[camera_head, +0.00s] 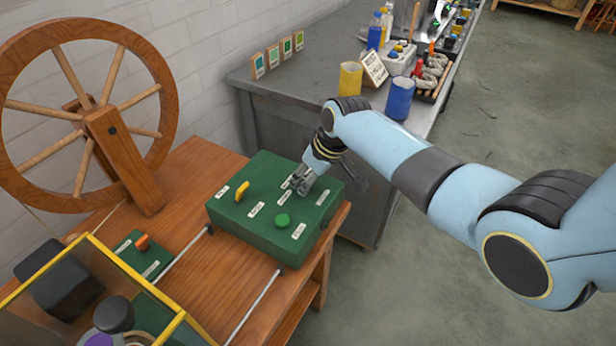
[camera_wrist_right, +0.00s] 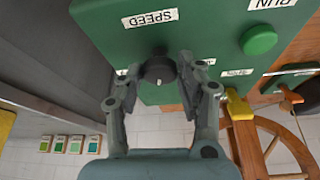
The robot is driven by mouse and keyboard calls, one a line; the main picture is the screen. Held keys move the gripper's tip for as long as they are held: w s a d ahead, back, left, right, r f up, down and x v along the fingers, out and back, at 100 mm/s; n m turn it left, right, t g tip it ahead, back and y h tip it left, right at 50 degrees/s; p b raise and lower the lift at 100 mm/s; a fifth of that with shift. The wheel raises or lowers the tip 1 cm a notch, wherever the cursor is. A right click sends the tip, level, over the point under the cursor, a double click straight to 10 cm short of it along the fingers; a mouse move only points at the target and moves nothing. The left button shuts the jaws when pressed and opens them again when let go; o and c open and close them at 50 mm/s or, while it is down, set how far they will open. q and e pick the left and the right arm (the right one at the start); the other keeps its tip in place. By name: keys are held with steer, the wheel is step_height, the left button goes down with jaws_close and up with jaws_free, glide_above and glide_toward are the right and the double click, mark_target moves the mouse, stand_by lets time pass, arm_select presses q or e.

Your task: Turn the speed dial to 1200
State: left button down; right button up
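The green control box (camera_head: 262,222) sits on the wooden table, and its face fills the top of the right wrist view (camera_wrist_right: 205,30). The speed dial (camera_wrist_right: 158,70) is a small black knob with a short white mark, beside the SPEED label (camera_wrist_right: 150,18). The label reads upside down there, and the mark points down in that view. My right gripper (camera_wrist_right: 159,66) is at the box, one finger on each side of the dial. Whether the fingers press on it is unclear. In the head view my right gripper (camera_head: 298,183) hides the dial. My left gripper is out of view.
On the same box are a green button (camera_head: 283,220) labelled RUN in the wrist view and a yellow lever (camera_head: 242,191). A wooden spinning wheel (camera_head: 105,115) stands behind left. A yellow-framed case (camera_head: 95,240) is front left. A grey bench (camera_head: 290,90) with cups runs behind.

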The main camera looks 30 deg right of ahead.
steer(key=c, duration=0.6)
steer(key=shift+a+r+m+h+p, duration=0.15)
steer(key=shift+m+h+p, duration=0.15)
steer(key=shift+m+p, duration=0.7)
steer(key=shift+m+h+p, duration=0.3)
steer(key=shift+m+p, duration=0.25)
steer(key=shift+m, duration=0.25)
steer(key=shift+m+h+p, duration=0.4)
steer(key=shift+m+h, duration=0.1)
steer(key=shift+m, duration=0.7)
steer(key=shift+a+m+h, duration=0.1)
steer(key=shift+m+h, duration=0.4)
steer(key=shift+m, duration=0.9)
steer(key=o, duration=1.1)
steer(key=shift+f, duration=0.2)
steer(key=shift+o, duration=0.2)
